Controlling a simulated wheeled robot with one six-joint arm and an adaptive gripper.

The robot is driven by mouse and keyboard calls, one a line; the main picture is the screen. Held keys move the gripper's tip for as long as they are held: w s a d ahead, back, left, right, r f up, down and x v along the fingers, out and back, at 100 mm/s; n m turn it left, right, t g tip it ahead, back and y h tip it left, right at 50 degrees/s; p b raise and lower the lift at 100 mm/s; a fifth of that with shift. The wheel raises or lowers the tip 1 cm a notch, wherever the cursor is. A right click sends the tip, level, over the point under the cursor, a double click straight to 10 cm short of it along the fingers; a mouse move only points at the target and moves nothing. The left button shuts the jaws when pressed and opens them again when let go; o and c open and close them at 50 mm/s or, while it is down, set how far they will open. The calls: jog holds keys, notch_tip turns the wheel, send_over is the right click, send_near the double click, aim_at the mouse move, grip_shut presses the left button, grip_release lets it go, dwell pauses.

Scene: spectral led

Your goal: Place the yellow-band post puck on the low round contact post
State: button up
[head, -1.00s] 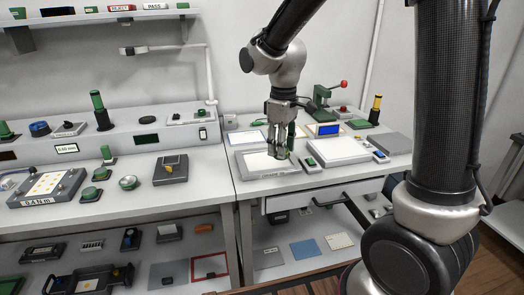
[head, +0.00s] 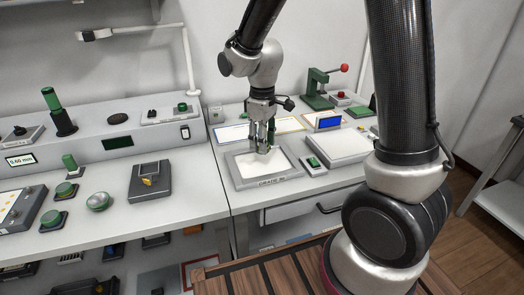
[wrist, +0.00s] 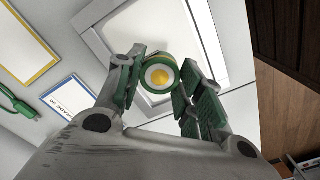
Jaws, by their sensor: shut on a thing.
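My gripper (head: 263,146) hangs fingers down over the grey-framed pad with a white face (head: 235,172) on the right bench. In the wrist view my gripper (wrist: 161,82) is shut on a small round puck (wrist: 159,76). The puck has a green outer side, a white ring and a yellow centre. The fingers hide most of it in the head view.
A dark box with a yellow part (head: 150,182) stands right of the silver post. Green-topped posts (head: 66,190) stand to its left. A white slab (head: 337,147), a small green-button box (head: 313,164) and a green press (head: 318,98) are right of my gripper.

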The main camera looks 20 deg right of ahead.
jog(key=shift+f, duration=1.85)
jog(key=shift+s, duration=0.1)
jog(key=shift+f, duration=0.45)
jog(key=o, duration=1)
